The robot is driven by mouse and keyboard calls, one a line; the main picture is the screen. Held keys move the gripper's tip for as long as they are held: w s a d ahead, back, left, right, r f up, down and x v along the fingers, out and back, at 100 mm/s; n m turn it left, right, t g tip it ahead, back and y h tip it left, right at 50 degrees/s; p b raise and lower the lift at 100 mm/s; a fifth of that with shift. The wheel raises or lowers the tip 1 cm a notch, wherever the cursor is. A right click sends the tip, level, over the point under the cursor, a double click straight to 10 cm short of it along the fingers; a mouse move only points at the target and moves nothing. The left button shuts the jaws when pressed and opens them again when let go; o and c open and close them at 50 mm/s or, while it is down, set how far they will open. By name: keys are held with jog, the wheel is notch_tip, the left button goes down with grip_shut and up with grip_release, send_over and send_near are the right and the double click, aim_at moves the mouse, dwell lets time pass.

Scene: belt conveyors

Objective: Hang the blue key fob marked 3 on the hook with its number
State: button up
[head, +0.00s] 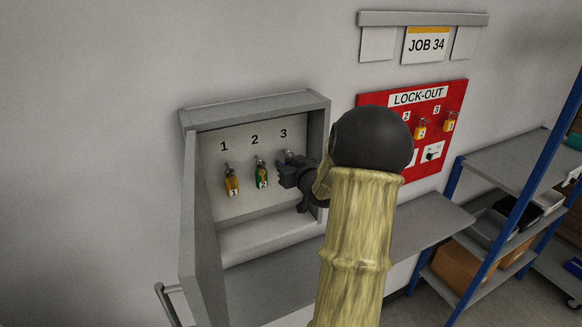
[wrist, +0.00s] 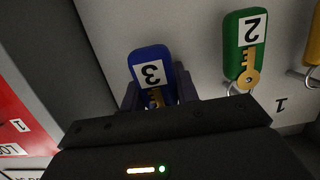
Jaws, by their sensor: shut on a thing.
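The blue key fob marked 3 (wrist: 151,62) is between the fingers of my gripper (wrist: 159,92) in the wrist view, its white label facing the camera and a brass key against it. In the head view my gripper (head: 287,176) is inside the open grey key cabinet (head: 188,200), just below the printed number 3 (head: 283,133). The hook under that number (head: 288,154) shows just above my gripper. The blue fob is hidden there by my gripper, so I cannot tell whether its ring is around the hook.
The green fob marked 2 (head: 262,175) and yellow fob marked 1 (head: 232,183) hang on hooks to the left. The cabinet's right wall (head: 318,140) is close beside my gripper. A red lock-out board (head: 455,100) is on the wall to the right, above a grey shelf (head: 425,228).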

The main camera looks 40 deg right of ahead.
jog(key=shift+f, duration=0.3)
dwell(0.5)
jog(key=o, duration=1.1)
jog(key=shift+d, duration=0.25)
jog(key=shift+c, duration=0.2)
jog(key=shift+a, duration=0.1)
jog(key=shift+w+a, duration=0.15)
jog(key=shift+a, duration=0.05)
jog(key=shift+b, duration=0.3)
